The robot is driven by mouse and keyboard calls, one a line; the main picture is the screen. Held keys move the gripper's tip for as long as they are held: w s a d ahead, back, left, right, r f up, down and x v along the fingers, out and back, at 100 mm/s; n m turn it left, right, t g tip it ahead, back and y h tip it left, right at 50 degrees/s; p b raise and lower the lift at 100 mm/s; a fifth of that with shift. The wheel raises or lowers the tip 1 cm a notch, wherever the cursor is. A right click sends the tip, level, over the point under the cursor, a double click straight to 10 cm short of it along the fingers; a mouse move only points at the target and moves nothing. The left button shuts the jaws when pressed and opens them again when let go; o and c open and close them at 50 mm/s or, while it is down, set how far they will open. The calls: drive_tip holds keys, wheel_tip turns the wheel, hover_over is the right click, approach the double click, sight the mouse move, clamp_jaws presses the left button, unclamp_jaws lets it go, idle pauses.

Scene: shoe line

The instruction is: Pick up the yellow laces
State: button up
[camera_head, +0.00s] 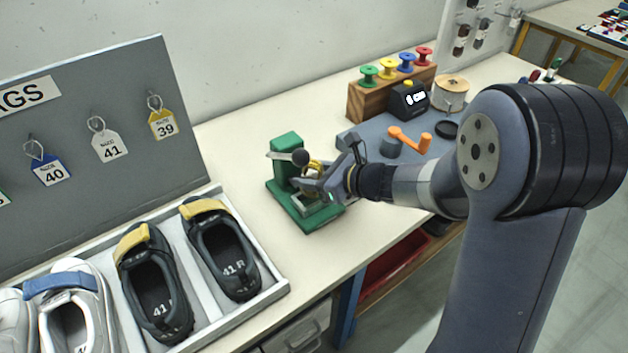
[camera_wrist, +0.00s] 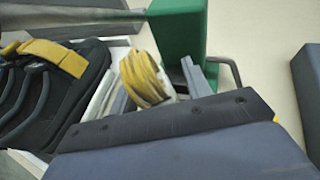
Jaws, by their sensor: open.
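The yellow laces (camera_wrist: 145,78) are a coiled bundle in the middle of the wrist view. In the head view a small part of the coil (camera_head: 314,166) shows behind my gripper (camera_head: 307,184), at the green press (camera_head: 289,146). My gripper is open and reaches over the green press's base from the right. In the wrist view, grey finger parts stand on both sides of the coil, and the dark gripper body hides its lower end. I cannot tell whether the fingers touch the laces.
A shoe tray (camera_head: 270,291) stands at left below a tag board (camera_head: 85,130). A wooden spool rack (camera_head: 366,101) and a grey mat with an orange crank (camera_head: 408,138) lie behind my arm.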

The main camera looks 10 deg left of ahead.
drive_tip(key=shift+w+a+f, duration=0.3)
drive_tip(key=shift+a+f, duration=0.5)
drive_tip(key=shift+a, duration=0.05)
drive_tip(key=shift+s+d+r, duration=0.1)
drive_tip(key=shift+d+r, duration=0.05)
clamp_jaws()
